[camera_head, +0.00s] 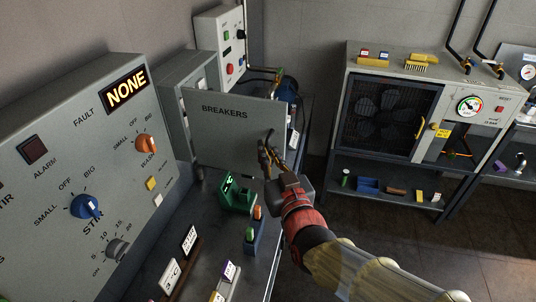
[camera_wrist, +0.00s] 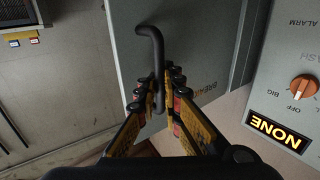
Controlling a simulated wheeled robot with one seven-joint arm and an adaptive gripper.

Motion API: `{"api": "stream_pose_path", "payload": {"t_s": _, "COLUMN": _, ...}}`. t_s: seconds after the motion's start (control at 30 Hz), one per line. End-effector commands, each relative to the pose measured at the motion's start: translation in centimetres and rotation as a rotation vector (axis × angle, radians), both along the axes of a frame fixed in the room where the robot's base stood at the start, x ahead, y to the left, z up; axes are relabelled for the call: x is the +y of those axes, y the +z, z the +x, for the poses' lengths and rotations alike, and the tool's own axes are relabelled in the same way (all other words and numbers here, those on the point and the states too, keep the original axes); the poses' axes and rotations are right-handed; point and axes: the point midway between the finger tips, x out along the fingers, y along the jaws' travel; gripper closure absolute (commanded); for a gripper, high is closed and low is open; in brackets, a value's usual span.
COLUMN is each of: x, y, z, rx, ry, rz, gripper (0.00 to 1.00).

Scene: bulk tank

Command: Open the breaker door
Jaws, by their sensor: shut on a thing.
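The breaker door (camera_head: 232,135) is a grey panel marked BREAKERS on the grey breaker box (camera_head: 188,80). It stands swung out from the box, with a gap along its upper left side. In the wrist view the door (camera_wrist: 205,65) fills the middle, and its dark bar handle (camera_wrist: 151,42) runs down between my fingers. My gripper (camera_head: 266,148) is at the right edge of the door, shut on the handle. It also shows in the wrist view (camera_wrist: 158,95). The inside of the box is mostly hidden behind the door.
A control panel (camera_head: 85,160) with knobs and a NONE display stands at the left. A green device (camera_head: 236,196) and small labelled items sit on the bench below the door. A cabinet with fans (camera_head: 390,115) stands at the right; floor lies between.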

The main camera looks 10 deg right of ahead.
Motion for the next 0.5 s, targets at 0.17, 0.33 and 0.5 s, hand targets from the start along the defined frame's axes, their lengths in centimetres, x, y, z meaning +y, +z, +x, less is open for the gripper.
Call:
{"api": "stream_pose_path", "payload": {"t_s": 0.17, "x": -0.01, "y": -0.07, "z": -0.03, "rx": 0.001, "ry": -0.004, "rz": 0.0, "gripper": 1.0}}
{"api": "stream_pose_path", "payload": {"t_s": 0.33, "x": 0.0, "y": -0.04, "z": -0.03, "rx": 0.001, "ry": -0.003, "rz": 0.0, "gripper": 1.0}}
{"api": "stream_pose_path", "payload": {"t_s": 0.5, "x": 0.0, "y": -0.03, "z": -0.02, "rx": 0.0, "ry": -0.003, "rz": 0.0, "gripper": 0.88}}
